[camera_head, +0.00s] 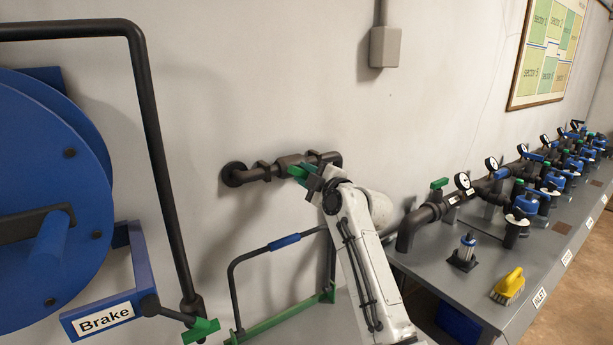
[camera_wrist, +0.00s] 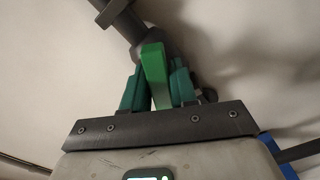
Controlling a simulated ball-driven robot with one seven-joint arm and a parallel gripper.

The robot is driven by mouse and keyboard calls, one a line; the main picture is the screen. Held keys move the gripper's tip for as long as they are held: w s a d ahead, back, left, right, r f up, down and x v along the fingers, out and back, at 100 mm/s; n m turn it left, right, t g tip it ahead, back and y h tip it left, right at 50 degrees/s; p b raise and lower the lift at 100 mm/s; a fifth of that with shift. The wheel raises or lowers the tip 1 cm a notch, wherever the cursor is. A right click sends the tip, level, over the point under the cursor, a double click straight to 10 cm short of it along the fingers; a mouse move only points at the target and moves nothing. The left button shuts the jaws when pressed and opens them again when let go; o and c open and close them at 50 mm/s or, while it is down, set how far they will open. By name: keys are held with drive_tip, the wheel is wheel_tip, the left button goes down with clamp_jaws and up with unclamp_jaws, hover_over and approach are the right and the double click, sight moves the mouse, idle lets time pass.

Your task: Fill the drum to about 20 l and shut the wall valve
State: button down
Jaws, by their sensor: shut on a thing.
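The wall valve sits on a dark pipe (camera_head: 262,173) that comes out of the wall in the middle of the head view. Its bright green handle (camera_wrist: 154,64) stands between the two dark green fingers of my gripper (camera_wrist: 156,88) in the wrist view. My gripper is shut on this handle. In the head view my gripper (camera_head: 312,180) is at the pipe's right part, and little of the handle shows. I cannot make out the drum or its water level; my arm hides part of the area below the pipe.
A large blue reel (camera_head: 45,190) with a "Brake" sign (camera_head: 104,321) stands at the left. A cart handle with a blue grip (camera_head: 285,241) is below the pipe. A grey bench (camera_head: 460,296) at the right bears valves, gauges (camera_head: 462,181) and a yellow brush (camera_head: 508,286).

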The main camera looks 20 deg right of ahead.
drive_tip(key=shift+f, duration=0.15)
drive_tip(key=shift+f+m+b, duration=0.1)
drive_tip(key=shift+m+b, duration=0.4)
drive_tip(key=shift+m, duration=0.6)
drive_tip(key=m, duration=0.3)
drive_tip(key=shift+a+m+b, duration=0.15)
drive_tip(key=shift+m+b, duration=0.15)
drive_tip(key=m, duration=0.6)
drive_tip(key=shift+s+a+p, duration=0.1)
drive_tip(key=shift+a+p, duration=0.1)
drive_tip(key=shift+p, duration=0.15)
drive_tip(key=shift+f+m, duration=0.1)
drive_tip(key=shift+m, duration=0.2)
drive_tip(key=c, duration=1)
unclamp_jaws()
